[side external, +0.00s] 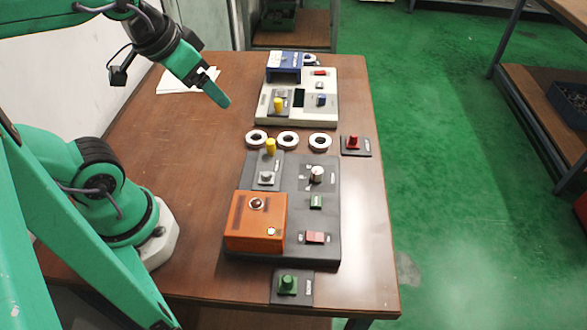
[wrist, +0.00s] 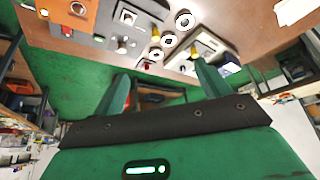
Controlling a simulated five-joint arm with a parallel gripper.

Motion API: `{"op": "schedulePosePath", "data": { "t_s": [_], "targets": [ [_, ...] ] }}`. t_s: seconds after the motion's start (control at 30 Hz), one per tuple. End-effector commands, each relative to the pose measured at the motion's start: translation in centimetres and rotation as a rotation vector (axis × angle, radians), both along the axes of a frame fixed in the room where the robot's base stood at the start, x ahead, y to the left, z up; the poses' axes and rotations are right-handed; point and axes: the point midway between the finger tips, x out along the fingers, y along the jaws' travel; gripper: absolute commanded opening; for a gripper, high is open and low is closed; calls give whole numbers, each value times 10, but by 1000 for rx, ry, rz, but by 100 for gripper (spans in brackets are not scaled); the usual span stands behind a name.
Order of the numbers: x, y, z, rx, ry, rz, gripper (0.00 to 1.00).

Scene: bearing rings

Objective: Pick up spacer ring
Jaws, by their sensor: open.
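Three white rings with dark centres lie in a row on the brown table between two control panels: a left ring (side external: 257,138), a middle ring (side external: 288,140) and a right ring (side external: 320,141). I cannot tell which is the spacer ring. The wrist view also shows the three rings, at its top: the nearest to the top edge (wrist: 184,20), the middle one (wrist: 168,40) and the lowest (wrist: 155,54). My gripper (side external: 216,88) is open and empty, raised above the table, up and left of the rings. Its two fingers frame the lower scene in the wrist view (wrist: 160,80).
A white panel (side external: 330,112) with a blue box stands behind the rings. A dark panel (side external: 325,215) with an orange box (side external: 255,222) stands in front. A red-button block (side external: 356,146) is right of the rings. The table's left part is mostly clear, with white paper (side external: 185,79) at the back.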

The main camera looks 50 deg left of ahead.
Motion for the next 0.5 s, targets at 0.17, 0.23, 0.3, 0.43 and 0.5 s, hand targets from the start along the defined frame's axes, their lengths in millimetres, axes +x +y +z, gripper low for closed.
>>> {"op": "schedulePosePath", "data": {
  "t_s": [0.17,0.23,0.3,0.43,0.5],
  "targets": [
    [3,0,0,1,7,-2,76],
    [7,0,0,3,17,-4,76],
    [12,1,-1,5,30,-7,76],
    [26,2,-3,11,64,-16,76],
    [35,2,-5,15,85,-23,76]
  ]
}}
